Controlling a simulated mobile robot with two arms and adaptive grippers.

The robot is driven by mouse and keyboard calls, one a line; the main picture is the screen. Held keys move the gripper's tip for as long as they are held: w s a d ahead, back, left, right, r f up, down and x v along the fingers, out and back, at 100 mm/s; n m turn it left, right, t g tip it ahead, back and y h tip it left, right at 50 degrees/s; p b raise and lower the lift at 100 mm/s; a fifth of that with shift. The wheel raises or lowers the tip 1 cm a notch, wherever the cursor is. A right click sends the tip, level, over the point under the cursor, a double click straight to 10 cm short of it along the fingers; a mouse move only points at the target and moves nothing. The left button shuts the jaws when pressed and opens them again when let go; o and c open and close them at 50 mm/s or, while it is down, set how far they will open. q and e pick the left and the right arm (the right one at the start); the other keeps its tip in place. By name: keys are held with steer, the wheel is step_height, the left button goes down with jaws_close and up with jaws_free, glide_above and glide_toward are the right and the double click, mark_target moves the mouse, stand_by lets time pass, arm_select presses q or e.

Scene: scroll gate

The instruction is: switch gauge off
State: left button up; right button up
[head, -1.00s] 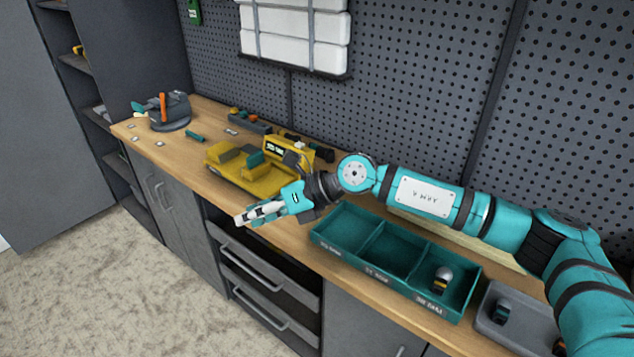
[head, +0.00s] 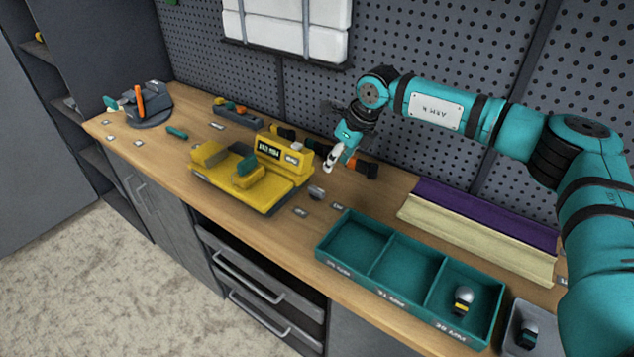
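The gauge (head: 258,165) is a yellow unit on the workbench, with a raised back block that carries a small dark display (head: 269,150) with lit characters too small to read surely. A teal part (head: 246,166) sits on its yellow bed. A small pale label or button (head: 292,160) is on the right of the back block. My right gripper (head: 329,166) points down above the bench, right of the gauge and apart from it. Its pale fingers are seen nearly edge-on, so their opening is unclear. Nothing shows in it. My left gripper is out of view.
A small grey piece (head: 316,192) lies right of the gauge. A teal three-compartment tray (head: 330,253) is in front, with a grey-and-yellow part (head: 462,299) in its right compartment. Black-and-orange tools lie behind the gripper. A vise (head: 150,104) stands far left.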

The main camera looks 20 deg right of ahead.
glide_toward(317, 188)
steer(key=p+x, duration=0.2)
steer(key=x, duration=0.5)
steer(key=shift+s+a, duration=0.1)
steer(key=shift+x, duration=1.1)
steer(key=c, duration=0.3)
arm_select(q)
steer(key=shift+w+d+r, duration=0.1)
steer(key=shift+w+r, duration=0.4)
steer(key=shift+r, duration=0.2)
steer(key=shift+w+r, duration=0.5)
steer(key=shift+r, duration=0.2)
arm_select(e)
steer(key=shift+r, duration=0.1)
jaws_close()
